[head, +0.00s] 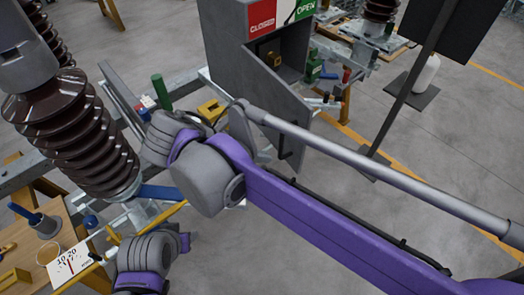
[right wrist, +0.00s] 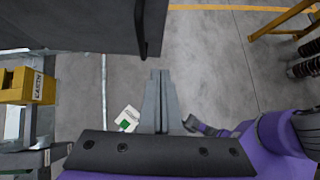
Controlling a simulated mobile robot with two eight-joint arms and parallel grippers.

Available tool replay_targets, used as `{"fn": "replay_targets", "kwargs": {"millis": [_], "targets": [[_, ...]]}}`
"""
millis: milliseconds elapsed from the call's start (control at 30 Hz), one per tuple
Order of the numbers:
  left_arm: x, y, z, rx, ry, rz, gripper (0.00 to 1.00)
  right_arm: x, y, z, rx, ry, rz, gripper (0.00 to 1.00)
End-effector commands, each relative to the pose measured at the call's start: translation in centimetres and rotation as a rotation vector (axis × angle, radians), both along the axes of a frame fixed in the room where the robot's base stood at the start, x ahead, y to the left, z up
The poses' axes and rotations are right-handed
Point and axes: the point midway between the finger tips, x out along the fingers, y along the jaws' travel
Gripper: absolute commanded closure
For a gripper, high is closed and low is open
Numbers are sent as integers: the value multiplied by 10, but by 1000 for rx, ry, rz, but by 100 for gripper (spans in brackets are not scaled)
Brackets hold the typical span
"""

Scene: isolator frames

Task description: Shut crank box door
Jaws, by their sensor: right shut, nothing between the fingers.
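The crank box (head: 225,40) is a grey box with red CLOSED and green OPEN labels at the top of the head view. Its front is open, showing a dark inside with a brass-coloured part (head: 270,57). A grey panel with a black handle (head: 287,155), seemingly the door, stands swung out below the opening. The panel (right wrist: 80,25) and handle (right wrist: 140,25) also show in the right wrist view. My right gripper (right wrist: 160,75) is shut and empty, its tips just below the handle and apart from it. My left wrist (head: 145,265) shows at the bottom; its fingers cannot be made out.
A brown ribbed insulator (head: 70,135) stands at the left. A yellow block (right wrist: 28,85) lies left of my right gripper. A grey pipe (head: 380,175) crosses the right side above my right arm. A wooden bench (head: 55,215) is at lower left. Bare floor shows below the box.

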Motion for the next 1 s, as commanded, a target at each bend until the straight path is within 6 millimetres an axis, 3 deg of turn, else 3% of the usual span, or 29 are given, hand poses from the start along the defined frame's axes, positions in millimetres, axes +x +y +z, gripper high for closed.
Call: {"fn": "replay_targets", "kwargs": {"millis": [333, 600, 1000], "targets": [[0, 0, 1, 0, -1, 0, 51, 24, -48, -53, 1, 0, -6, 100], [3, 0, 10, 0, -6, 0, 51, 40, -76, -49, 2, -1, -4, 100], [4, 0, 10, 0, -7, 0, 51, 42, -80, -50, 3, -1, -2, 100]]}}
